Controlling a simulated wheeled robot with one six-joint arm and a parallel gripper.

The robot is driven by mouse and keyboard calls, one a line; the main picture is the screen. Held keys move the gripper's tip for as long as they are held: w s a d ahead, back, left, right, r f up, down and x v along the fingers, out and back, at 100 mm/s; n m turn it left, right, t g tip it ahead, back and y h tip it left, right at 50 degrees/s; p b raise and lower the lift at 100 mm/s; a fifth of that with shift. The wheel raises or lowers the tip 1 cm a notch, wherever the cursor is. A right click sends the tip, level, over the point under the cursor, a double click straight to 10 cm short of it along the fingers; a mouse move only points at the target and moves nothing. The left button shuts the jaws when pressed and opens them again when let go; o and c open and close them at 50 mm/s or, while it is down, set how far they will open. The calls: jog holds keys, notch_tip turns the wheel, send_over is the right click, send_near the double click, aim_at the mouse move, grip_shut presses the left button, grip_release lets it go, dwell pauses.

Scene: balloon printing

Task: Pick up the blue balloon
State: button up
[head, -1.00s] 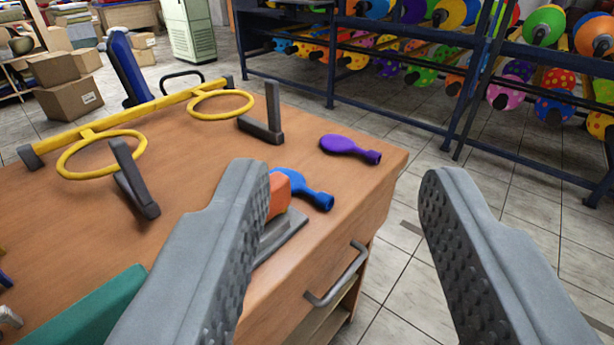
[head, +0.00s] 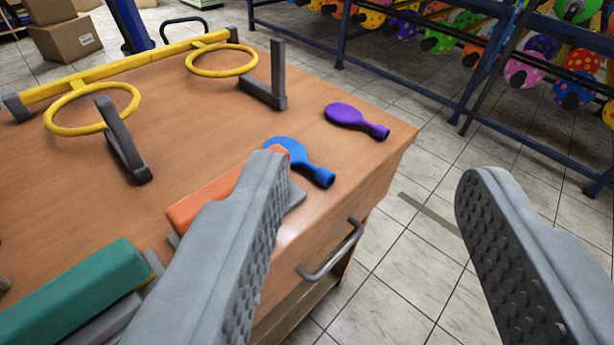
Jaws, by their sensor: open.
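The blue balloon (head: 311,170) lies flat and deflated on the wooden workbench (head: 222,130), close to its right edge. Its neck points to the lower right, and part of its body is close behind the tip of my left finger. My gripper (head: 370,185) is open and empty, with its two grey ribbed fingers wide apart. The left finger reaches over the bench in front of the orange block, and the right finger is out over the tiled floor. The balloon lies beyond the left fingertip, between the fingers in the picture.
A purple balloon (head: 355,119) lies behind the blue one. An orange block (head: 205,196) with a grey base and a green block (head: 85,290) lie at the left finger. Yellow rings (head: 222,60) and grey upright brackets (head: 277,80) stand farther back. A drawer handle (head: 333,250) sticks out in front.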

jog(key=w+d+f+n+g, duration=0.1)
jog(key=w+n+g, duration=0.15)
jog(key=w, duration=0.25)
jog(key=w+d+f+n+g, duration=0.1)
jog(key=w+f+n+g, duration=0.1)
jog(key=w+g, duration=0.3)
jog(key=n+g+y, duration=0.4)
jog(key=n+g, duration=0.2)
send_near(328, 173)
jog(key=x, duration=0.9)
jog(key=shift+a+f, duration=0.1)
jog(key=shift+c, duration=0.4)
jog(key=c, duration=0.8)
